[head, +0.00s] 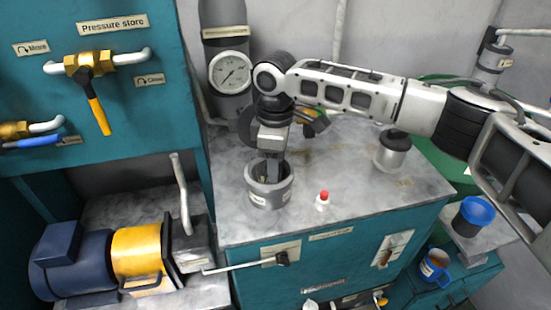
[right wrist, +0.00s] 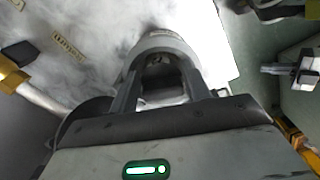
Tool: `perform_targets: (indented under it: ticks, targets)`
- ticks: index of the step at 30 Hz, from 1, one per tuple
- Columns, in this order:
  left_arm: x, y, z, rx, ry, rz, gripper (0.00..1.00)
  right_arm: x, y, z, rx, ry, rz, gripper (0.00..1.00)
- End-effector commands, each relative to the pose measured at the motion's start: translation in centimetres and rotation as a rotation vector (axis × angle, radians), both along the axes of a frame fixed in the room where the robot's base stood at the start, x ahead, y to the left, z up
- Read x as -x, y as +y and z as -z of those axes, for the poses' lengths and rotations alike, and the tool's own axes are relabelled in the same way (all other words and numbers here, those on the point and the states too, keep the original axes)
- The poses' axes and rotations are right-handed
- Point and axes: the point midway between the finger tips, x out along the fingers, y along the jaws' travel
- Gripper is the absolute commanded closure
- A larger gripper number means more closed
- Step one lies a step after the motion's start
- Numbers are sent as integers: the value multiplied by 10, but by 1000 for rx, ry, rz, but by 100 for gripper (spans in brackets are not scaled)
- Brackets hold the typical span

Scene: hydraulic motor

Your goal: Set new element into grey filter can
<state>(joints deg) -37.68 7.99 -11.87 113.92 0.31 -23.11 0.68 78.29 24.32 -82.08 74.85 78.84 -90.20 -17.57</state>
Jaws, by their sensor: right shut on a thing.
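The grey filter can (head: 268,195) stands upright on the grey bench top, with a pale label on its front. My right gripper (head: 271,160) points down into the can's open mouth. In the right wrist view, the right gripper (right wrist: 161,88) has its fingers on both sides of something within the can's rim (right wrist: 160,42). It is shut on what appears to be the new element, which is mostly hidden by the can wall and fingers; how deep it sits I cannot tell. My left gripper is not in view.
A pressure gauge (head: 230,71) is behind. A lever handle (head: 245,263) projects at the front. Blue cups stand lower right.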

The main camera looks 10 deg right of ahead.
Motion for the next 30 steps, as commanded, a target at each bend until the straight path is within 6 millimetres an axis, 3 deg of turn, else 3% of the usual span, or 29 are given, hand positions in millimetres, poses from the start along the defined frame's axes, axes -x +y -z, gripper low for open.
perform_targets:
  ticks: [19, 20, 22, 30]
  targets:
    - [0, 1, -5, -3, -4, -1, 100, 1, 0, 15, 1, 3, 0, 90]
    - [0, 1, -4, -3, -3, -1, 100, 1, 0, 16, 2, 3, 0, 49]
    - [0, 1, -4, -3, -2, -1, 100, 1, 0, 16, 3, 4, -1, 30]
    - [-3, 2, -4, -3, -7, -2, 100, 3, 3, 17, -2, 9, -5, 30]
